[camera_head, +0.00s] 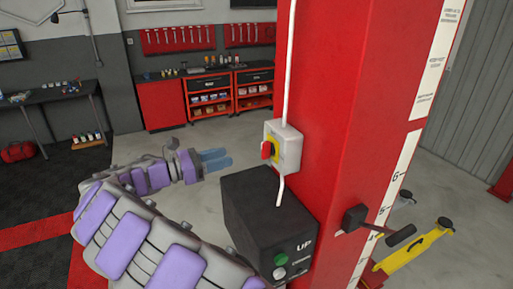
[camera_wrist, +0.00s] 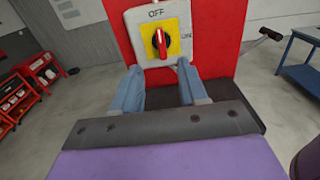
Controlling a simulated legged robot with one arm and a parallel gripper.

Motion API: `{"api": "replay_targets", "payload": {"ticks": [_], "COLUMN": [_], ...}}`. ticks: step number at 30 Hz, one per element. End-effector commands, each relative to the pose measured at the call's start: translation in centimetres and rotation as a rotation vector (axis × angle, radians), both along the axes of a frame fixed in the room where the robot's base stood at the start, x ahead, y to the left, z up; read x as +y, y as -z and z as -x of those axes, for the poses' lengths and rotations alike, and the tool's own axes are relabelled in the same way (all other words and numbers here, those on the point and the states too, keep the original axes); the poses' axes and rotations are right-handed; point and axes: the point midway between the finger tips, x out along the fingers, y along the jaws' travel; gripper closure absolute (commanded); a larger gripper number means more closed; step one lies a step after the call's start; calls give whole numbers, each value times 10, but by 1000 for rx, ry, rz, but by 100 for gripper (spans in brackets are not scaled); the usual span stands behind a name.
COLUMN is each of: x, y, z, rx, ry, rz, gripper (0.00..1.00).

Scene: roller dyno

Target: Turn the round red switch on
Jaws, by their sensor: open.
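The round red switch (camera_head: 267,150) sits on a yellow plate on a pale grey box (camera_head: 290,147) fixed to a red column. In the wrist view the red switch (camera_wrist: 161,42) stands upright, its white mark pointing up towards the word OFF; the lettering ON is at its right, partly seen. My gripper (camera_head: 216,159) is left of the switch box in the head view, apart from it. In the wrist view my gripper (camera_wrist: 158,82) is open and empty, its two blue fingers below and either side of the switch.
The red column (camera_head: 341,100) carries a white cable above the switch. A black control box (camera_head: 262,215) marked UP, with a green button, stands below it. A lever (camera_head: 380,228) sticks out at right. Red tool cabinets (camera_head: 160,104) line the back wall. Open floor lies to the left.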

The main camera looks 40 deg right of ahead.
Motion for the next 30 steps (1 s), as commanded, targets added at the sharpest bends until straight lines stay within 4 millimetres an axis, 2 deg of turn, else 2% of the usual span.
{"api": "replay_targets", "payload": {"ticks": [3, 15, 21, 30], "x": [-24, -93, -110, -113], "y": [-2, -2, -1, -1], "z": [6, 22, 27, 27], "rx": [-1, -4, -2, -3], "ry": [2, -1, 1, -2], "rz": [1, 1, 0, 1], "gripper": [57, 57, 57, 57]}}
